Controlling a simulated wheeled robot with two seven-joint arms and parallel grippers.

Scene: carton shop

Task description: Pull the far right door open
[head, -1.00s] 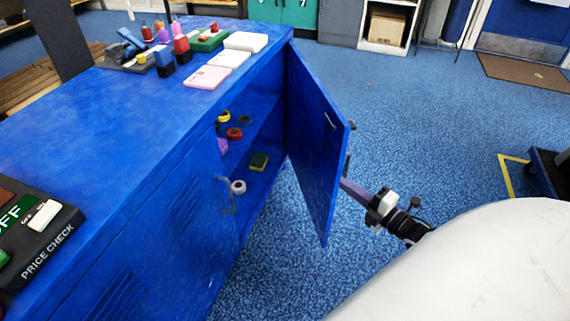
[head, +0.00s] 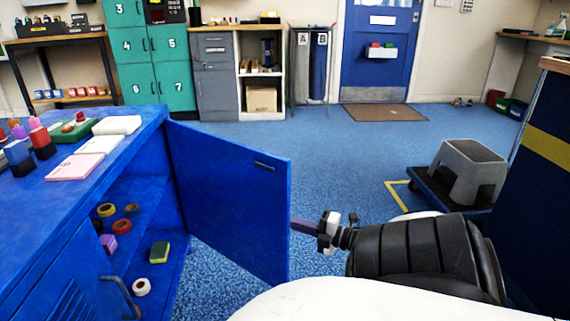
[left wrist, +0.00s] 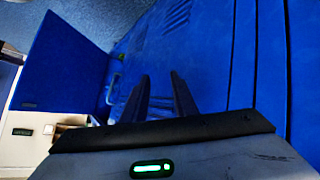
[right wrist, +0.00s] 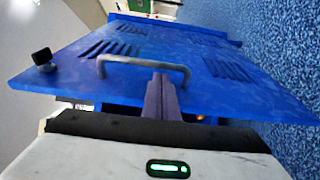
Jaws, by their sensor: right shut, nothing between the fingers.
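The far right door (head: 225,200) of the blue counter stands wide open, its inner face toward me in the head view. Its outer face (right wrist: 200,55) and grey bar handle (right wrist: 143,62) show in the right wrist view. My right gripper (head: 296,222) is at the outer side by the door's free edge. Its fingers (right wrist: 161,82) are shut together at the handle with nothing between them; I cannot tell if they touch it. My left gripper (left wrist: 160,82) is open and empty in front of the blue counter front, and out of the head view.
The shelves inside (head: 150,215) hold tape rolls and a sponge (head: 159,252). Another door handle (head: 124,296) is at lower left. A grey step stool (head: 470,165) stands on a dolly at right. The blue floor beyond the door is clear.

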